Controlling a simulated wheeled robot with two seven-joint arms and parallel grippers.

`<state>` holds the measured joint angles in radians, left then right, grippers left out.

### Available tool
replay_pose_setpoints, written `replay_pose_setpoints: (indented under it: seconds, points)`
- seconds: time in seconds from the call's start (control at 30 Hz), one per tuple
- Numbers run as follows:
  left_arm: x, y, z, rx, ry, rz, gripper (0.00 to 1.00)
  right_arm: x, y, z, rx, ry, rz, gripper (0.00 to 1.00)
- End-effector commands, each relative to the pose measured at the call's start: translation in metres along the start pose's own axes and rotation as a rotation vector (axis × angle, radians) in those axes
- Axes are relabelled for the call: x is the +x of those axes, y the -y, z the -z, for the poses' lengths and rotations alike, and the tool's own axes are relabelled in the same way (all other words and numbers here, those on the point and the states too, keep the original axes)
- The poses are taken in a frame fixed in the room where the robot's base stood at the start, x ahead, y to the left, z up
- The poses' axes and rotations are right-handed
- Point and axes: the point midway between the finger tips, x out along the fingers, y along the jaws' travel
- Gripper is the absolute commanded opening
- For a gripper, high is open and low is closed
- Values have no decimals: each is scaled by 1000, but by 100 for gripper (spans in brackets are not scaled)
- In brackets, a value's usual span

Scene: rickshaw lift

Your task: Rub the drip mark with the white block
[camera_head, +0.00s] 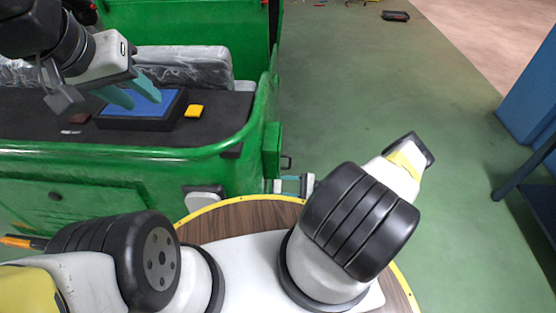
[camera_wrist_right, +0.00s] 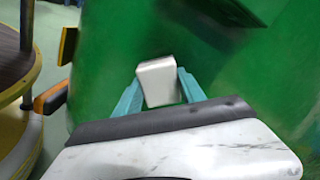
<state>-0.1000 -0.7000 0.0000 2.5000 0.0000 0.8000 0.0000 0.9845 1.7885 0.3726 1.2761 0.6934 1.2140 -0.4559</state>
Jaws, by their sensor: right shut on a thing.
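My right gripper (camera_wrist_right: 155,92) is shut on the white block (camera_wrist_right: 157,80), which sits between its teal fingertips in the right wrist view. A green panel (camera_wrist_right: 105,55) lies behind the block, close to it; I cannot tell whether they touch. In the head view the right gripper (camera_head: 291,185) shows small beside the green rickshaw (camera_head: 110,185), past the wooden disc's edge, with the arm partly hiding it. I cannot make out a drip mark in either view. My left gripper (camera_head: 131,93) is open and empty above the rickshaw's dark deck.
A blue-topped black tray (camera_head: 140,122) and a yellow block (camera_head: 194,111) sit on the deck (camera_head: 218,115). A plastic-wrapped seat (camera_head: 185,66) is behind them.

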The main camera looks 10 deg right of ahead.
Motion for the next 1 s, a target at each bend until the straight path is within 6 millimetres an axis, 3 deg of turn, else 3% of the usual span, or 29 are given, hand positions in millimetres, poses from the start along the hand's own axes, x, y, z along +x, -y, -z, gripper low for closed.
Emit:
replay_pose_setpoints:
  seconds: [1.0]
  points:
    - [0, 0, 0, 0, 0, 0, 36, 8, 0, 0, 0, 0, 0, 9]
